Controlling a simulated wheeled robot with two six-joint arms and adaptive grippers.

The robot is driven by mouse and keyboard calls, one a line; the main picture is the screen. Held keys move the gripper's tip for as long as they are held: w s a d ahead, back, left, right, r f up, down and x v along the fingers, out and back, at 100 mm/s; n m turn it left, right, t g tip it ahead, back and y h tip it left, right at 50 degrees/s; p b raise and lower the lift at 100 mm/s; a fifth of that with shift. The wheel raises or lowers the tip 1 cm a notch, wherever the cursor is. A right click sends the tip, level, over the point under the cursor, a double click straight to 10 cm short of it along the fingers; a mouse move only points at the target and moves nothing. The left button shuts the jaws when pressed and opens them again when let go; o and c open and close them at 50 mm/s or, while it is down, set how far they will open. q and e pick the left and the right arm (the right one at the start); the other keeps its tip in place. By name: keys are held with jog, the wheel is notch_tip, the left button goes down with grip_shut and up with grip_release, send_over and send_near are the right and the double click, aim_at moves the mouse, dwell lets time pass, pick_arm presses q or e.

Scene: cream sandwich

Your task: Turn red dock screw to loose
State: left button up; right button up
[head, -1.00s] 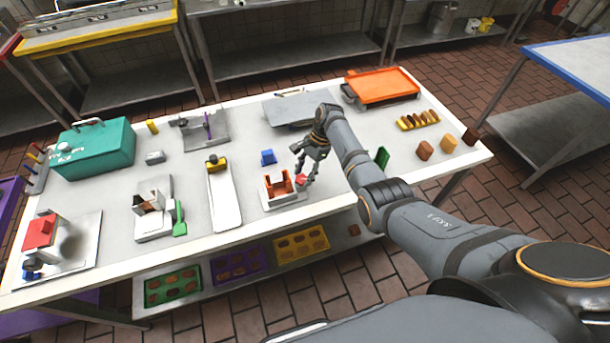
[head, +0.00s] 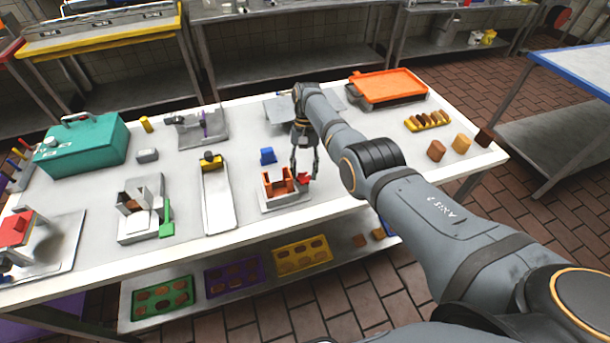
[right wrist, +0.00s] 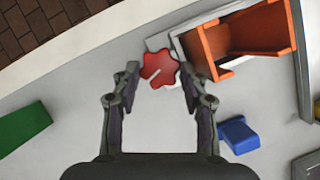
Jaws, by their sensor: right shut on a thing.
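The red dock screw (head: 303,178) is a star-shaped knob at the right side of the orange dock (head: 277,187), which sits on a grey base plate. In the right wrist view the screw (right wrist: 158,63) shows a pale line on its face, slanting up to the right. My right gripper (head: 304,174) comes down from above, with one finger on each side of the screw. My left gripper is in no view.
A blue block (head: 267,156) stands just behind the dock. A white board with a yellow-and-black piece (head: 211,161) lies to the left. A green piece (right wrist: 25,128) lies left in the right wrist view. The orange tray (head: 388,85) is at the back right.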

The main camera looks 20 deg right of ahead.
jog(key=shift+a+n+h+b, duration=0.1)
jog(key=shift+n+h+b, duration=0.3)
jog(key=shift+n+b, duration=0.4)
jog(key=o, duration=1.2)
jog(key=shift+c, duration=0.2)
